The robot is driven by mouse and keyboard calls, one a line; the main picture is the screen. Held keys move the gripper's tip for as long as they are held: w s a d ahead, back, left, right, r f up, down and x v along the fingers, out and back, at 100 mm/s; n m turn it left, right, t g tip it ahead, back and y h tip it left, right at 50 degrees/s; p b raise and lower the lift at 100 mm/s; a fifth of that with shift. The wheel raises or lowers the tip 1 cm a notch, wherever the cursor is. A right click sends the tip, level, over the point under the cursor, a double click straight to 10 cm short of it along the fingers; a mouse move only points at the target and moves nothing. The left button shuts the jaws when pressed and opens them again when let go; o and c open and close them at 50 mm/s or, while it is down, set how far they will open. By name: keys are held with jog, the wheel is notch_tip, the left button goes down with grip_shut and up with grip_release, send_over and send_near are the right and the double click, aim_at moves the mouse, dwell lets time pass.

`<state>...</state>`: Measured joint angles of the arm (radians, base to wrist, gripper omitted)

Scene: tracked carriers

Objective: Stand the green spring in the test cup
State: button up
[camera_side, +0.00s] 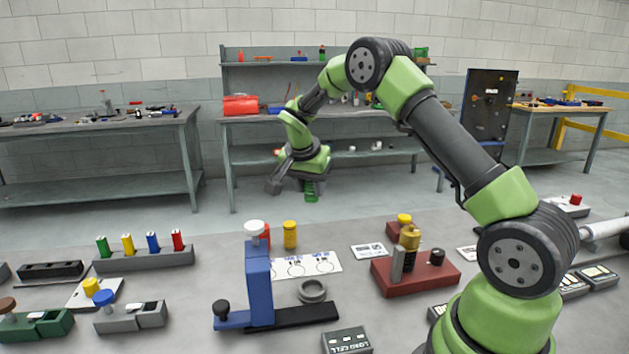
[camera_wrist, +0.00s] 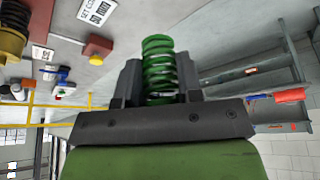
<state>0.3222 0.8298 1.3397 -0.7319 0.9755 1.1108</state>
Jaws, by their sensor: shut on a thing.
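The green spring (camera_side: 311,189) is held under my gripper (camera_side: 300,175), high over the far side of the bench in the side view. In the wrist view the spring (camera_wrist: 159,65) stands between the two dark jaws of my gripper (camera_wrist: 159,82), which are shut on its sides. Its coils stick out past the jaw tips. A low grey ring-shaped cup (camera_side: 312,291), which looks like the test cup, sits on the bench to the right of the blue press (camera_side: 258,285). The spring is well apart from it.
A red fixture block (camera_side: 415,279) stands to the right. A grey rack (camera_side: 150,260) with coloured pieces stands at left. A dark labelled box (camera_side: 347,341) is in front.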

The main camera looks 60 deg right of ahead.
jog(key=s+a+m+g+y, duration=0.2)
jog(key=s+a+m+g, duration=0.4)
jog(key=a+m, duration=0.6)
jog(key=shift+m+t, duration=0.7)
jog(key=shift+m, duration=0.1)
jog(key=shift+w+a+f+x, duration=0.15)
jog(key=shift+w+x, duration=0.15)
jog(key=shift+x, duration=1.2)
jog(key=shift+w+a+f+x, duration=0.2)
jog(key=shift+w+x, duration=0.1)
jog(key=shift+x, duration=1.2)
jog(key=shift+w+a+f+x, duration=0.15)
jog(key=shift+w+x, duration=0.15)
jog(key=shift+x, duration=1.2)
jog(key=shift+f, duration=2.1)
jog(key=o, duration=1.5)
